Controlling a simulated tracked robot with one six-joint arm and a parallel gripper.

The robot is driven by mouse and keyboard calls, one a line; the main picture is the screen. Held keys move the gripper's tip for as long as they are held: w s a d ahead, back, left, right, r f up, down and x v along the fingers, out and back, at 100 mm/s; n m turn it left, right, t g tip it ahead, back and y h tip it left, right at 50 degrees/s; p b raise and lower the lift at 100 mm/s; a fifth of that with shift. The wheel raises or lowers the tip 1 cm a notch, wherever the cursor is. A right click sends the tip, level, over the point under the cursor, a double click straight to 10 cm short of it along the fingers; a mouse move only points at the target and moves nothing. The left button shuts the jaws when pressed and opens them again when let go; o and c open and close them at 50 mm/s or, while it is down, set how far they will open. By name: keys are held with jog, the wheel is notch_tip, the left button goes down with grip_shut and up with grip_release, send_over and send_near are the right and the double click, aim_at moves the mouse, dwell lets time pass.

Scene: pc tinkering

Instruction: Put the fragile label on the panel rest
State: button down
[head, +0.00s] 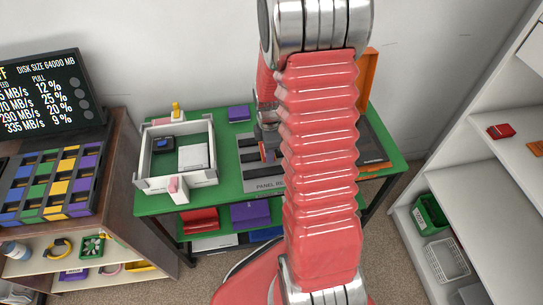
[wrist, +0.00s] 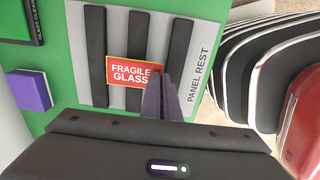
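The fragile label (wrist: 132,73) is a small red card with a yellow border, reading "FRAGILE GLASS", in the wrist view. My gripper (wrist: 164,88) has its fingers together at the label's right edge and is shut on it. The panel rest (wrist: 203,47) is a grey plate with dark parallel bars, and the label overlaps these bars in the wrist view. I cannot tell whether the label touches them. In the head view the panel rest (head: 264,184) lies on the green table, partly hidden by my arm. There my gripper (head: 268,152) is over it.
On the green table (head: 150,204) stand a white open box (head: 148,183) at left and a purple block (head: 239,113) at the back. An orange upright panel (head: 369,80) is at the right. White shelves (head: 480,190) stand right, a dark-sided cabinet (head: 135,190) left.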

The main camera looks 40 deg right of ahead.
jog(key=shift+f, duration=0.8)
jog(key=c, duration=2)
grip_release()
notch_tip(320, 180, up, 12)
jog(key=shift+r, duration=0.1)
